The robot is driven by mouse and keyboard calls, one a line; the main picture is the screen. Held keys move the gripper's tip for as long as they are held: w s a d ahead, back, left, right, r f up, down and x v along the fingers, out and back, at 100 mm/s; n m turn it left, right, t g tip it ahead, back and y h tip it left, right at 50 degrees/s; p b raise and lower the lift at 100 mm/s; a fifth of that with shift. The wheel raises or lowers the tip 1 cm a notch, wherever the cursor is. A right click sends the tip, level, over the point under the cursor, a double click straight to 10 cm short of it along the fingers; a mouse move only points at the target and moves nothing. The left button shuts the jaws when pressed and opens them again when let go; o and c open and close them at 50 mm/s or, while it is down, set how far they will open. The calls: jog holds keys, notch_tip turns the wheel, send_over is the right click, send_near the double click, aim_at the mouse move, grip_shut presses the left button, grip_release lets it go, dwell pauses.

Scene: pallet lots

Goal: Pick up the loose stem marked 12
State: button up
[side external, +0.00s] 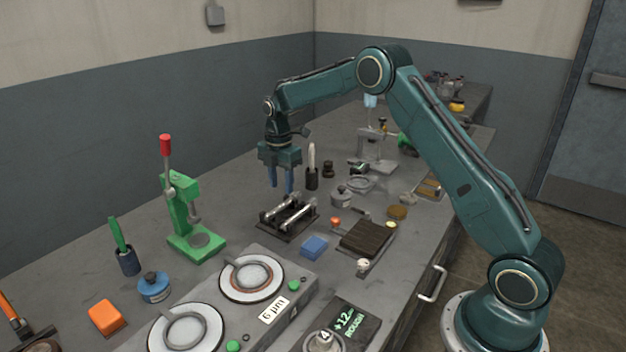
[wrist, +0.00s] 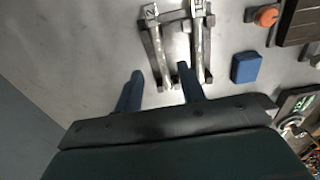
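A dark rack (side external: 288,224) holds two pale metal stems lying side by side. In the wrist view the left stem (wrist: 160,50) has a tag at its far end that shows a 2; I cannot make out the full number. The right stem (wrist: 197,45) has a tag I cannot read clearly. My gripper (side external: 281,189) points down above the back of the rack. In the wrist view its two blue fingers (wrist: 159,70) are apart, with the near end of the left stem showing between them. Nothing is held.
A blue block (side external: 314,247) sits right of the rack. A green press (side external: 190,215) stands to the left, and a twin-plate machine (side external: 297,277) is in front. A dark holder (side external: 312,178) with a pale upright piece stands behind. Bare bench lies left of the rack.

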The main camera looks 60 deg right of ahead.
aim_at(283, 203)
jog(key=shift+f, duration=0.35)
jog(key=shift+s+f, duration=0.1)
jog(key=shift+f, duration=2.35)
jog(key=shift+c, duration=0.3)
grip_shut()
